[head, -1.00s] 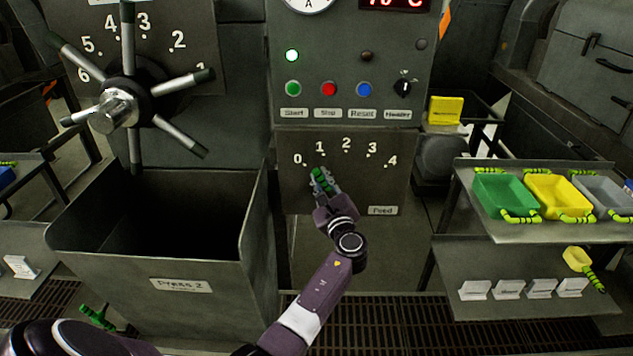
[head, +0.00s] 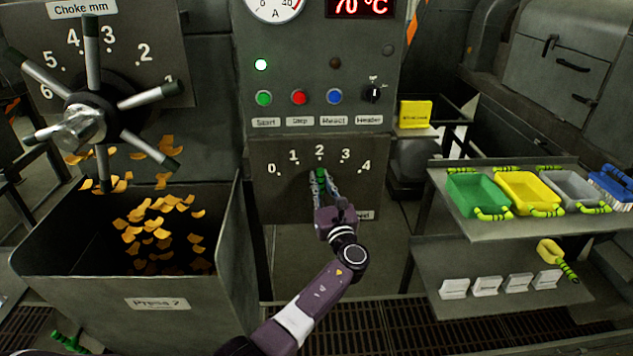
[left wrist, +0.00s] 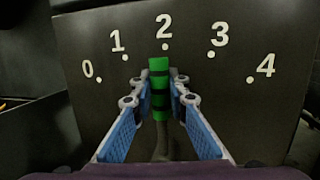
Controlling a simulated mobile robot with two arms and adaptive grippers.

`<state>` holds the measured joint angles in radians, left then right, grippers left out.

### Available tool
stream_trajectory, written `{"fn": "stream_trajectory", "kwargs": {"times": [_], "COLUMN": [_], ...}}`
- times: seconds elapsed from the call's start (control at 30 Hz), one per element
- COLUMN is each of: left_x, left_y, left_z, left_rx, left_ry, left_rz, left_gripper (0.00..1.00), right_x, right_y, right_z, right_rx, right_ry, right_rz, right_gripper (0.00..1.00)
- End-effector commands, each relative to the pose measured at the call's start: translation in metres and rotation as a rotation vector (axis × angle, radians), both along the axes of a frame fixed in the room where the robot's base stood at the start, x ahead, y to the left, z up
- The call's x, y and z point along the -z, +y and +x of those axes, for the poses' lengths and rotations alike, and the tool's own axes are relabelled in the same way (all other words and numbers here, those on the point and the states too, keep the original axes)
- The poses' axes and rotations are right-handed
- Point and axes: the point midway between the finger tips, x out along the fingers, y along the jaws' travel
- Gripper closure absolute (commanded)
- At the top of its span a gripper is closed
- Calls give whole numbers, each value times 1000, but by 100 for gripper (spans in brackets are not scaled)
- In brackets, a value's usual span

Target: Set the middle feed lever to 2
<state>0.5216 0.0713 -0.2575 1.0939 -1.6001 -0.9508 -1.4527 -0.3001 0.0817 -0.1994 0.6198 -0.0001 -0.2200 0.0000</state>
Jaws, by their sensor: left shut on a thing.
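The middle feed lever (head: 321,174), with a green grip and black bands, stands on a grey dial panel (head: 265,202) marked 0 to 4. In the left wrist view the lever (left wrist: 158,82) is nearly upright, its tip just under the 2 mark (left wrist: 164,27). My left gripper (head: 319,181) is shut on the lever's grip. In the left wrist view its blue fingers (left wrist: 158,98) lie on either side of the grip. The lever's lower part is hidden by my gripper in the head view. My right gripper is not in view.
Above the dial are start, stop and reset buttons (head: 299,97) and a heater knob (head: 373,92). On the left, orange flakes (head: 155,225) fall into the Press 2 bin (head: 75,290) below a spoked choke wheel (head: 88,118). On the right, a shelf (head: 470,229) holds coloured trays.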

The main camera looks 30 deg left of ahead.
Motion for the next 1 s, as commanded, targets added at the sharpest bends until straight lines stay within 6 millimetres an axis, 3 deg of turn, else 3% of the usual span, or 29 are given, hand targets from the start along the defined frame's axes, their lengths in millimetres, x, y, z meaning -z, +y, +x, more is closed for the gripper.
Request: {"fn": "stream_trajectory", "kwargs": {"times": [0.4, 0.43, 0.57, 1.0], "left_x": [2, 2, 1, 4], "left_y": [-1, -1, -1, -10], "left_z": [0, 0, 0, -8], "left_rx": [2, 2, 1, 3], "left_ry": [6, 6, 4, 4], "left_rz": [3, 3, 3, 3], "left_gripper": [100, 82, 68, 67], "right_x": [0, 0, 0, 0], "right_y": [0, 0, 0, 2], "right_z": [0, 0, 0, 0], "right_rx": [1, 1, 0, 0], "right_ry": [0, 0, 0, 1], "right_rz": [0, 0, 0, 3], "right_gripper": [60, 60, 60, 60]}}
